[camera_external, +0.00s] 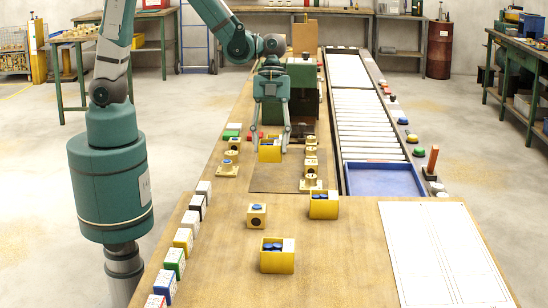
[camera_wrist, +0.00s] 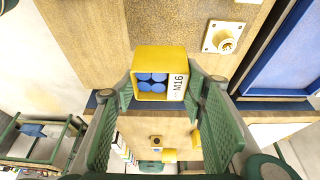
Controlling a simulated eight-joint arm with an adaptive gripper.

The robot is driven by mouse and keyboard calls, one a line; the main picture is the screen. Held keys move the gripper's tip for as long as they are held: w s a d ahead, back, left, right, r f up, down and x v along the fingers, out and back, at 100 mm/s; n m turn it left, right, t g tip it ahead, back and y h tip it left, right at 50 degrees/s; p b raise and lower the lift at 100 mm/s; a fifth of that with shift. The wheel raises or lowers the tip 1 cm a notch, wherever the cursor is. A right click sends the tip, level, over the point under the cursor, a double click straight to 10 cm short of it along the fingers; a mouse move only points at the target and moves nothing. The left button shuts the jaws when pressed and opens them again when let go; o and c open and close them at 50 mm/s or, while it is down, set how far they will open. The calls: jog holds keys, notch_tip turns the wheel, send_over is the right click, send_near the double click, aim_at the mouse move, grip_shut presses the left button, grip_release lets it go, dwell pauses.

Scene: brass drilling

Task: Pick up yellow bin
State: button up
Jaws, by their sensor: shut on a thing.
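A yellow bin (camera_external: 270,154) is between the two fingers of my gripper (camera_external: 270,143) over the middle of the long wooden bench. In the wrist view the same yellow bin (camera_wrist: 158,59) shows an "M16" label and several blue round pieces inside. The fingers of my gripper (camera_wrist: 163,90) are shut on its two sides. I cannot tell whether the bin's underside touches the bench. Two other yellow bins with blue pieces stand nearer the camera, one at the right (camera_external: 324,208) and one at the front (camera_external: 277,262).
A green machine (camera_external: 303,75) stands behind my gripper. Small yellow blocks (camera_external: 311,152) line the right side, with more parts at left. A blue tray (camera_external: 382,180) ends the roller conveyor (camera_external: 367,122). A white sheet (camera_external: 440,250) lies on the front right.

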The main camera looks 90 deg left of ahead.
jog(key=shift+r, duration=0.5)
jog(key=shift+w, duration=0.1)
dwell(0.5)
jog(key=w+d+r+p, duration=0.1)
jog(key=w+d+r, duration=0.1)
jog(key=w+d, duration=0.75)
jog(key=w+d+r, duration=0.2)
jog(key=w+d, duration=0.4)
jog(key=d, duration=0.7)
jog(key=w+d+r, duration=0.2)
jog(key=d, duration=1.1)
jog(key=w+d+r+p, duration=0.1)
jog(key=d+r, duration=0.1)
jog(key=d, duration=1.2)
jog(key=shift+w+d, duration=0.25)
jog(key=shift+w, duration=0.15)
jog(key=shift+f, duration=3.15)
